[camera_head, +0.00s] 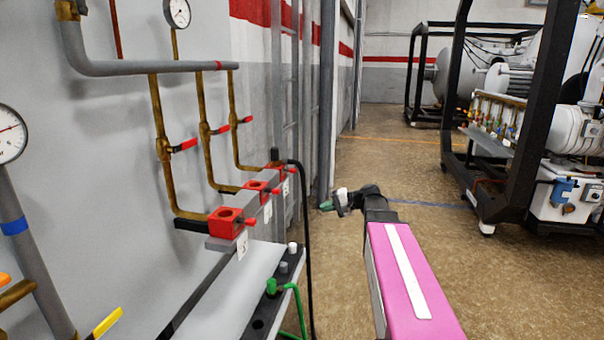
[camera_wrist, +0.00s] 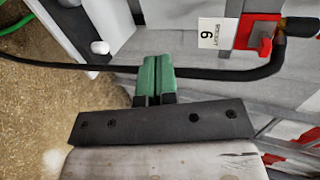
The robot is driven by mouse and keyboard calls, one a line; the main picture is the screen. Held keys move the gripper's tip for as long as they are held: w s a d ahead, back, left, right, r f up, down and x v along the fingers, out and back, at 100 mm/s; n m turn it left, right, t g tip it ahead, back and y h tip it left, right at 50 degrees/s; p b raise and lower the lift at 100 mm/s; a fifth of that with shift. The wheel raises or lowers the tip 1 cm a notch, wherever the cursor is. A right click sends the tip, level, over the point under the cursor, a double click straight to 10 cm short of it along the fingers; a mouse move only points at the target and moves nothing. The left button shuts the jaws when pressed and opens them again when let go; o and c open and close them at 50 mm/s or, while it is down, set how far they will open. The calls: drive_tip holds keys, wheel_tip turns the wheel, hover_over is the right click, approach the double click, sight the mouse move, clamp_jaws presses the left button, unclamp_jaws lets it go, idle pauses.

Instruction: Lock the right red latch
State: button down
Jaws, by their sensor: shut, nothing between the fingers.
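Three red socket blocks run along the wall in the head view: a near one (camera_head: 225,224), a middle one (camera_head: 257,187) and a far one (camera_head: 274,167). Each has a small red latch on its right side; the far block's latch (camera_head: 287,169) is the furthest back. A black cable (camera_head: 304,215) comes from a plug on the far block. In the wrist view a red latch (camera_wrist: 265,47) shows beside a white tag marked 6. My gripper (camera_head: 327,206) is right of the blocks, apart from them. Its green fingertips (camera_wrist: 154,62) are together and empty, close to the cable in the wrist view.
A grey shelf (camera_head: 215,295) below the blocks carries a green plug (camera_head: 271,287) with a green cable. Brown pipes with red-handled valves rise above the blocks. A black frame (camera_head: 500,160) with machinery stands at the right. The floor between is clear.

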drive_tip(key=w+d+r+t+y, duration=0.1)
drive_tip(key=w+d+r+y, duration=0.1)
drive_tip(key=r, duration=0.3)
drive_tip(key=w+d+r+t+y, duration=0.1)
drive_tip(key=w+d+r+y, duration=0.1)
drive_tip(key=r, duration=0.4)
drive_tip(key=shift+w+d, duration=0.15)
drive_tip(key=shift+d, duration=0.3)
approach(288, 170)
drive_tip(key=x, duration=0.2)
drive_tip(key=w+x, duration=0.1)
drive_tip(key=x, duration=0.1)
drive_tip(key=shift+a+f, duration=0.1)
drive_tip(key=shift+f, duration=0.1)
drive_tip(key=shift+x, duration=0.95)
